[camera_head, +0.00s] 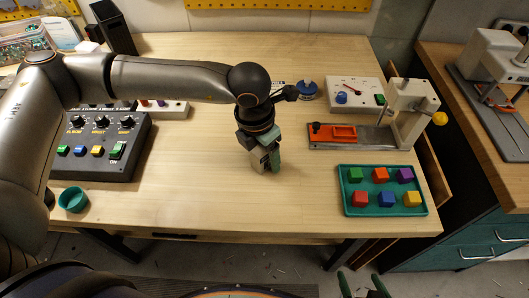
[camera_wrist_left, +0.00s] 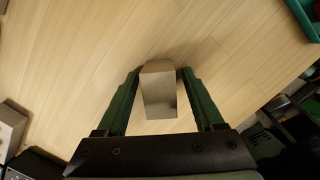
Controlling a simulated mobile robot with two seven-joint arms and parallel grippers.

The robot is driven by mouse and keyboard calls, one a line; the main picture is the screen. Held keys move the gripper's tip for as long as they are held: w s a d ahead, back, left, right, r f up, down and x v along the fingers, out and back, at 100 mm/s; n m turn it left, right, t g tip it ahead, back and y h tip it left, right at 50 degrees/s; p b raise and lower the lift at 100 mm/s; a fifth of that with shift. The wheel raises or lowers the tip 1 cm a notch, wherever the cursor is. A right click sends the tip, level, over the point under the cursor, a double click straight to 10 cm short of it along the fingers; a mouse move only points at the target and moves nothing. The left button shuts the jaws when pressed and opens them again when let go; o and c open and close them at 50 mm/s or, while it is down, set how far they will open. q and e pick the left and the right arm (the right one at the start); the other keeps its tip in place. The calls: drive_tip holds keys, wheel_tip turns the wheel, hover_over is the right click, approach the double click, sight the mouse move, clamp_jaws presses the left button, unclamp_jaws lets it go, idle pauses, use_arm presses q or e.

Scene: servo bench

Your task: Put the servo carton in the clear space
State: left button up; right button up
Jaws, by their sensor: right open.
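The servo carton is a small grey-beige box (camera_wrist_left: 158,92) between the two green fingers of my left gripper (camera_wrist_left: 159,75) in the left wrist view. The fingers meet its two sides. In the head view my left gripper (camera_head: 265,160) points down over the middle of the bench, with the carton partly hidden at its fingertips. I cannot tell whether the carton touches the bench top. Bare wood lies around it. My right gripper (camera_head: 364,285) shows its two green fingertips, apart and empty, at the bottom edge of the head view, off the bench's front.
A teal tray (camera_head: 384,211) with several coloured blocks stands at right, below a clamp fixture (camera_head: 372,140) and white switch box (camera_head: 352,93). A black control box (camera_head: 98,150) and teal cup (camera_head: 73,199) are at left. The front middle of the bench (camera_head: 215,205) is bare.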

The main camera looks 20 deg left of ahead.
sight(258, 152)
use_arm(q)
drive_tip(key=shift+r, duration=0.1)
drive_tip(key=shift+r+p, duration=0.2)
drive_tip(key=shift+p, duration=0.2)
drive_tip(key=r, duration=0.4)
drive_tip(key=s+r, duration=0.1)
drive_tip(key=r, duration=0.2)
drive_tip(key=a+r+b, duration=0.1)
drive_tip(key=r, duration=0.3)
drive_tip(key=shift+s+r, duration=0.3)
drive_tip(key=shift+s, duration=0.05)
